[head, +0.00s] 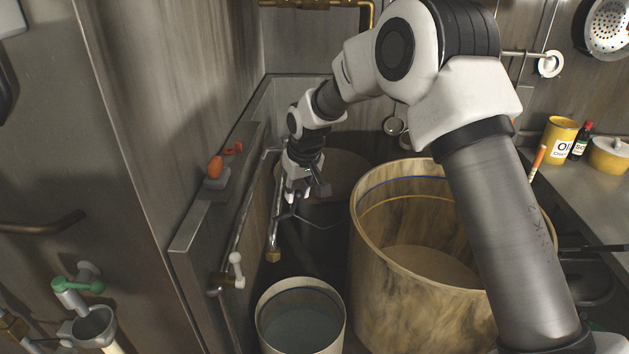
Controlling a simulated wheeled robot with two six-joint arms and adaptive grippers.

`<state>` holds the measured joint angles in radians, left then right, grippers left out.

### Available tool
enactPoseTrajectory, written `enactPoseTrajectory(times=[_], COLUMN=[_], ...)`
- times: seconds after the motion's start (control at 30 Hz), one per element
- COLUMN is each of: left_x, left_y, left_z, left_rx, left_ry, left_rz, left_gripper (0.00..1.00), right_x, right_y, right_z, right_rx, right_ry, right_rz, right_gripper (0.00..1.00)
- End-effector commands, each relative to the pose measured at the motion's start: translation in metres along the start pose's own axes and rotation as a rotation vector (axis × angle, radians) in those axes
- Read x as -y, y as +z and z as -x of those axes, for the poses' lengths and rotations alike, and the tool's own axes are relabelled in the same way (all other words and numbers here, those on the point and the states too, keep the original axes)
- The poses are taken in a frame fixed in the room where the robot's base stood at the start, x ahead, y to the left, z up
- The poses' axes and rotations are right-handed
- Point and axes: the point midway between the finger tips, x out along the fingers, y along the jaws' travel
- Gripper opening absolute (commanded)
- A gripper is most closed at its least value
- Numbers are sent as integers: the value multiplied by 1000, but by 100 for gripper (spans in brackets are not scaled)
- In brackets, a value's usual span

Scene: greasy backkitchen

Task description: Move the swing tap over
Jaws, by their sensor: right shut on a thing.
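The swing tap (275,225) is a metal spout over the trough by the left wall. Its brass-coloured end hangs above the gap behind a pale bucket (262,307) with greyish liquid in it. My right arm reaches in from the right, over a large stained pot. My right gripper (289,196) points down at the spout, partway along it, and is shut on it. The fingers and the arm's wrist hide part of the spout there. My left gripper is out of view.
The large stained pot (375,290) stands right of the bucket, below my arm. A darker pot (345,165) stands behind the gripper. A white-handled valve (236,268) sticks up at the left wall pipe. An oil tin (558,140) and yellow pot (608,156) stand at the right.

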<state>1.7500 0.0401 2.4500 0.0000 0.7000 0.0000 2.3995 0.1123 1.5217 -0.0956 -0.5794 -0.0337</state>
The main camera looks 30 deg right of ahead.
Motion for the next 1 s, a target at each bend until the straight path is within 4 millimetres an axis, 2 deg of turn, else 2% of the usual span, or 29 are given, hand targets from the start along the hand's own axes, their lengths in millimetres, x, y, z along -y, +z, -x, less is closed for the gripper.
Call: enactPoseTrajectory(times=[1.0], left_x=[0], left_y=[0], left_z=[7], left_rx=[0], left_ry=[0], left_rz=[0], left_gripper=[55], right_x=[-69], right_y=[17], right_z=[8], right_rx=[-7], right_ry=[-1], right_rz=[-3], right_gripper=[9])
